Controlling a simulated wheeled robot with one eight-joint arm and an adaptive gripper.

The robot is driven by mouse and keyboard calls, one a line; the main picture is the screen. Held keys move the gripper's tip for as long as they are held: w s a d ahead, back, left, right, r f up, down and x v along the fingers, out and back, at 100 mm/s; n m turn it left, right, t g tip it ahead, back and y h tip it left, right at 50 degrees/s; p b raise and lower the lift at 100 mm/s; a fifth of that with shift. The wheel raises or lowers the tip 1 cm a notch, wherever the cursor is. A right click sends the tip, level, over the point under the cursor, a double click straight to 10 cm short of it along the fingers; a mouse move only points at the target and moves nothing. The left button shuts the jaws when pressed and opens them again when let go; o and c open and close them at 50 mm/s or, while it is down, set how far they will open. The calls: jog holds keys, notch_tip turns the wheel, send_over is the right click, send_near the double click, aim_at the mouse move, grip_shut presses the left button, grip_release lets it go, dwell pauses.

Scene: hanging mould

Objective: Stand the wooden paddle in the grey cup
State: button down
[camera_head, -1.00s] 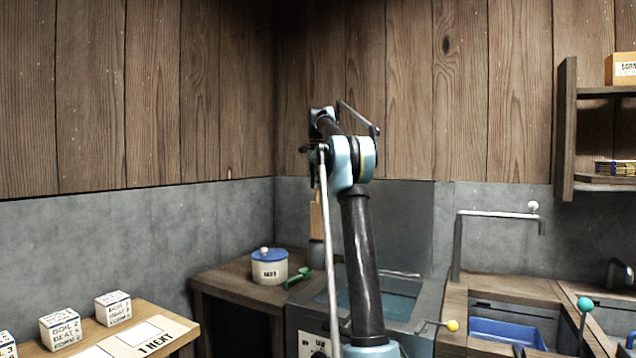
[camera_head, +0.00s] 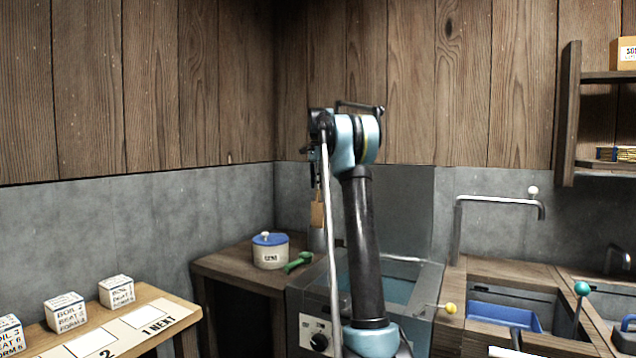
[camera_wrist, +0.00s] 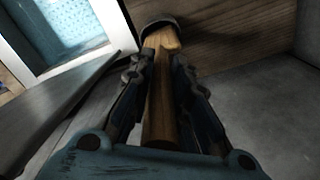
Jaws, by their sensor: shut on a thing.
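The wooden paddle (camera_head: 318,212) hangs roughly upright below my gripper (camera_head: 313,176) in the head view. My gripper, seen again in the wrist view (camera_wrist: 163,68), is shut on the paddle (camera_wrist: 160,115), with a finger on each side of it. The grey cup (camera_head: 317,239) stands on the wooden counter directly below the paddle, partly behind my arm's rod. In the wrist view a dark curved rim (camera_wrist: 150,25), likely the cup's, shows at the paddle's far end. I cannot tell whether the paddle's lower end is inside the cup or in front of it.
A white pot with a blue lid (camera_head: 269,252) and a green-handled tool (camera_head: 298,262) sit left of the cup on the counter (camera_head: 232,268). A grey wall stands close behind.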

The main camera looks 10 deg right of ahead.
jog(key=shift+f, duration=1.55)
jog(key=c, duration=1.4)
grip_release()
jog(key=shift+c, duration=0.2)
jog(key=shift+r, duration=5.95)
